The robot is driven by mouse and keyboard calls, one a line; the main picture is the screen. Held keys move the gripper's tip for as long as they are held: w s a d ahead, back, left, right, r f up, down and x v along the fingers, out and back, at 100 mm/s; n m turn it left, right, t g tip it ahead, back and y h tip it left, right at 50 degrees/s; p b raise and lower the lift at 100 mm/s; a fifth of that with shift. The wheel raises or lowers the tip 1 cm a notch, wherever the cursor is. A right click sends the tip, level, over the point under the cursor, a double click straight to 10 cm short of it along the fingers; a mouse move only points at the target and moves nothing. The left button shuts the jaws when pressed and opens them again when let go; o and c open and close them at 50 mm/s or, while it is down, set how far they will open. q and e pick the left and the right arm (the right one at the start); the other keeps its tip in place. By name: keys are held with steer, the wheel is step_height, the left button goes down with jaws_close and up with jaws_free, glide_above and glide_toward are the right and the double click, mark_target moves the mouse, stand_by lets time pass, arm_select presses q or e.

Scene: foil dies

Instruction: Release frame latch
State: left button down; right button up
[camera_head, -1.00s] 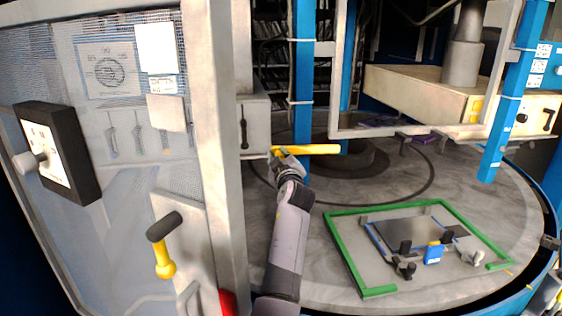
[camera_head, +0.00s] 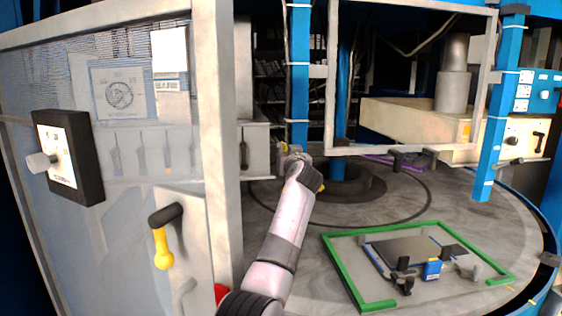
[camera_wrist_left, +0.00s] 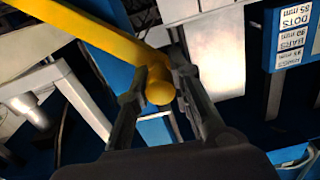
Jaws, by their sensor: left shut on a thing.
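The frame latch appears to be a yellow lever; in the left wrist view its yellow bar (camera_wrist_left: 75,25) runs from the upper left to a rounded end between my fingers. My left gripper (camera_wrist_left: 160,78) is shut on it near that end. In the head view my left gripper (camera_head: 296,156) is beside the grey box at the cabinet post, and the lever is mostly hidden behind it; only small yellow bits show. The pale rectangular frame (camera_head: 410,150) stands upright just right of the gripper. My right gripper is not in view.
A grey cabinet post (camera_head: 212,150) stands close left of my arm. A blue post (camera_head: 490,150) stands at the right. A green-edged plate (camera_head: 345,275) with small clamps lies on the round table. A separate yellow handle (camera_head: 162,248) hangs on the cabinet.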

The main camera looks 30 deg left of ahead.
arm_select(q)
steer(key=d+m, duration=0.1)
steer(key=m, duration=0.1)
steer(key=w+d+r+m, duration=0.1)
steer(key=m, duration=0.1)
steer(key=w+d+r+m+p, duration=0.1)
steer(key=m, duration=0.1)
steer(key=shift+w+d+r, duration=0.1)
steer(key=shift+w+r, duration=0.05)
steer(key=shift+w+d+m, duration=0.2)
steer(key=shift+d+m, duration=0.1)
steer(key=shift+m, duration=0.3)
steer(key=c, duration=1.4)
jaws_free()
steer(key=shift+d, duration=0.15)
steer(key=shift+c, duration=0.2)
steer(key=shift+s, duration=0.1)
